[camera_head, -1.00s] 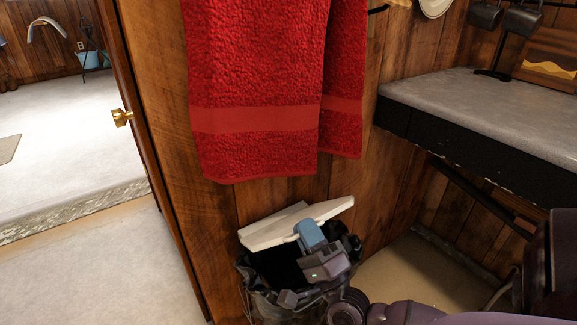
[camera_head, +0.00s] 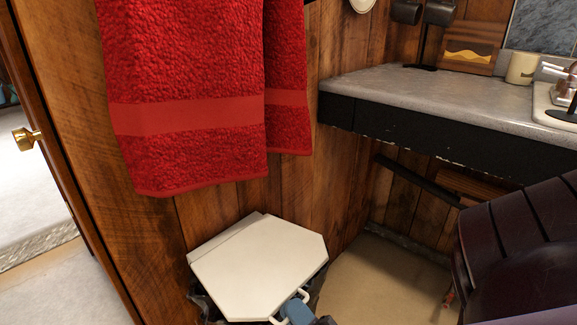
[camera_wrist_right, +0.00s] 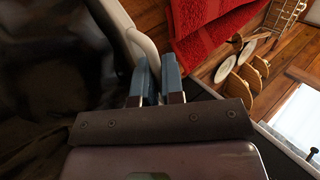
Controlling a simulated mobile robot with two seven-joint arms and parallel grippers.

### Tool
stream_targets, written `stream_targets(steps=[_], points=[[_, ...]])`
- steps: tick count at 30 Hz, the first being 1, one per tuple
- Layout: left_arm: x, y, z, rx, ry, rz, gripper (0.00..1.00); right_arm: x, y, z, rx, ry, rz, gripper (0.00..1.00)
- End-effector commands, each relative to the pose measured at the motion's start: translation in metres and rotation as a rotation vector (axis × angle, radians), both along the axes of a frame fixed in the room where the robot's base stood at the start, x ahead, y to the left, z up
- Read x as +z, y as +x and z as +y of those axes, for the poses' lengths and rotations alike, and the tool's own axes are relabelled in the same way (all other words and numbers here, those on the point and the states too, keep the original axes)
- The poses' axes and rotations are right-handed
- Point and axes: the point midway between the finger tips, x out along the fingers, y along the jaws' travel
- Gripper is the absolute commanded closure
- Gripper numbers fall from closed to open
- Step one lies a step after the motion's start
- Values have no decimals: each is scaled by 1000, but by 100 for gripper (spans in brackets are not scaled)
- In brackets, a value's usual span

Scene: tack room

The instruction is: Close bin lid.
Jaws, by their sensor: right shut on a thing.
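The white bin lid (camera_head: 262,265) shows in the head view at the lower middle, over the black-lined bin (camera_head: 201,303). It is tilted down over much of the bin's mouth. My right gripper (camera_head: 297,310) is at the lid's front edge, by a small white loop handle. In the right wrist view my right gripper (camera_wrist_right: 157,84) has its blue fingers shut on the lid's white handle (camera_wrist_right: 146,48). The dark bag in the bin (camera_wrist_right: 55,60) fills the left of that view. My left gripper is not in view.
A red towel (camera_head: 190,100) hangs on the wooden wall above the bin. A grey counter (camera_head: 430,100) juts out at the right, with a dark bar beneath it. A door with a brass knob (camera_head: 26,138) stands at the left.

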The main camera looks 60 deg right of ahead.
Motion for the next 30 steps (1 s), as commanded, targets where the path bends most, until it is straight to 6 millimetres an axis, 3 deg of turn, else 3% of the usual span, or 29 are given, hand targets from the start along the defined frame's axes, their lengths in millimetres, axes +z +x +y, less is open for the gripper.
stream_targets(steps=[4, 19, 20, 21, 30], points=[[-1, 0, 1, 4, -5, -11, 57, -12, 0, 0, 1, 8, 10, 100], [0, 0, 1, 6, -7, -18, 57, -16, 0, 0, 2, 9, 13, 100], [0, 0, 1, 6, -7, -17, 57, -16, 0, 0, 2, 9, 13, 88], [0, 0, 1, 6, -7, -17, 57, -16, 0, 0, 2, 10, 14, 83], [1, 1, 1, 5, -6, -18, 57, -23, -8, 2, 2, 7, 19, 83]])
